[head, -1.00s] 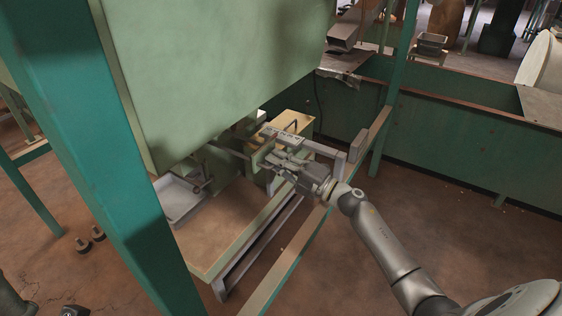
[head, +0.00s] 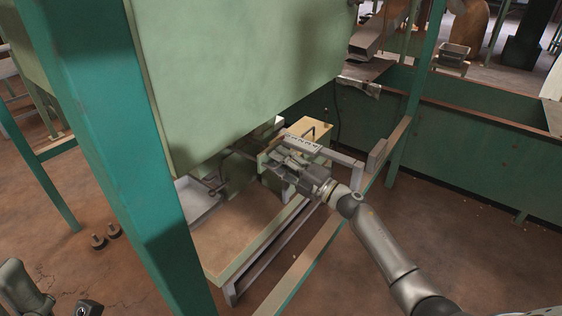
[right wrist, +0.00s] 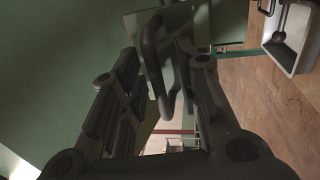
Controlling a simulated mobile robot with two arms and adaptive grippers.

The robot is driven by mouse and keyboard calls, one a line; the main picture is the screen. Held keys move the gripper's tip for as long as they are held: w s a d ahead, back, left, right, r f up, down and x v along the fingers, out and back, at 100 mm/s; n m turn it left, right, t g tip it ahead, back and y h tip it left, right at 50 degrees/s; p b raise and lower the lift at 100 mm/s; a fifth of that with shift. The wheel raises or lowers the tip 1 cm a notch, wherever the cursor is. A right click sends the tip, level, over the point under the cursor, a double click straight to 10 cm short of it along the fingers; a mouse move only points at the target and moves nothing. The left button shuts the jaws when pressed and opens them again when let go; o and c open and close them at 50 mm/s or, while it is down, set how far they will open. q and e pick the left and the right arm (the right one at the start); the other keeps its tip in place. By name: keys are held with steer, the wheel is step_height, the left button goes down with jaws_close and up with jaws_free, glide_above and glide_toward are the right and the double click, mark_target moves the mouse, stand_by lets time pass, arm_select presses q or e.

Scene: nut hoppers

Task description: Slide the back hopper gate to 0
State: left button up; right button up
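The big green hopper (head: 240,70) fills the top middle of the head view. Below it, at its back right, is a pale bar with dark marks (head: 303,143), too small to read. My right gripper (head: 279,160) is under the hopper's edge beside this bar. In the right wrist view its two fingers (right wrist: 160,85) are apart, with a dark bent handle (right wrist: 152,58) between them. A gap shows on the handle's left; whether it touches the right finger I cannot tell. A flat green plate (right wrist: 172,22) is behind the handle. My left gripper's fingers do not show.
A teal post (head: 130,150) stands at left and another (head: 415,95) at right. A pale tray (head: 197,200) lies under the hopper; a yellowish box (head: 312,130) is behind the gripper. A low rail (head: 310,255) runs in front. Floor at right is clear.

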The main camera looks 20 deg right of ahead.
steer(key=v, duration=1.2)
stand_by(0.4)
